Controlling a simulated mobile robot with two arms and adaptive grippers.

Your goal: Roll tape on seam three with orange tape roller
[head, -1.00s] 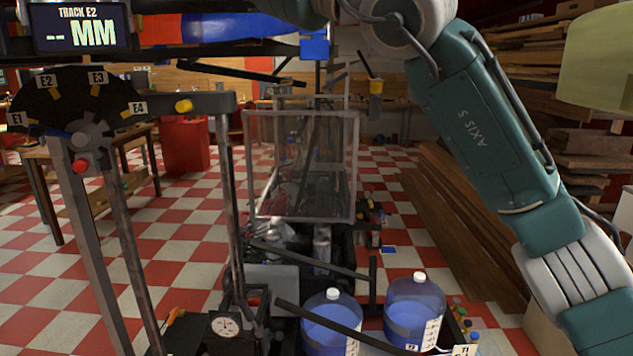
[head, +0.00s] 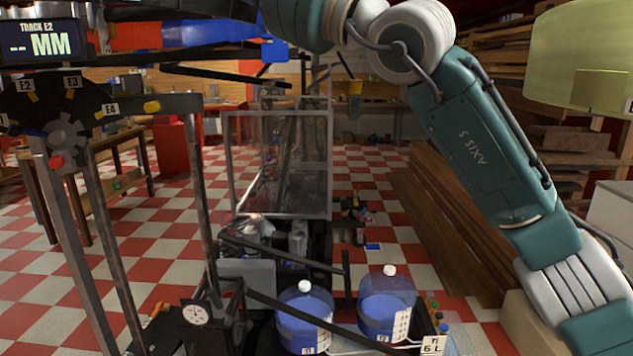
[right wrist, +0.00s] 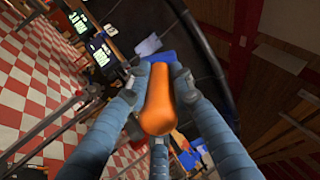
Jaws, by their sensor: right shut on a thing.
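In the right wrist view my right gripper (right wrist: 157,90) is shut on the orange handle of the tape roller (right wrist: 158,105). A blue part (right wrist: 160,57) shows just beyond the handle; I cannot tell whether it belongs to the roller or to the work behind. A dark curved surface (right wrist: 188,35) lies behind the held tool. In the head view my right arm rises from the lower right to the top middle, and its gripper is out of frame. Blue and red pieces (head: 215,32) show at the top. Seam three cannot be made out. My left gripper is not in view.
A display (head: 42,38) reads TRACK E2 and MM. A dark dial plate (head: 62,98) carries several E labels. Two jugs of blue liquid (head: 303,322) (head: 387,312) stand in front. A clear-panelled frame (head: 278,165) is behind them. Timber lies at right. Checkered floor is open at left.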

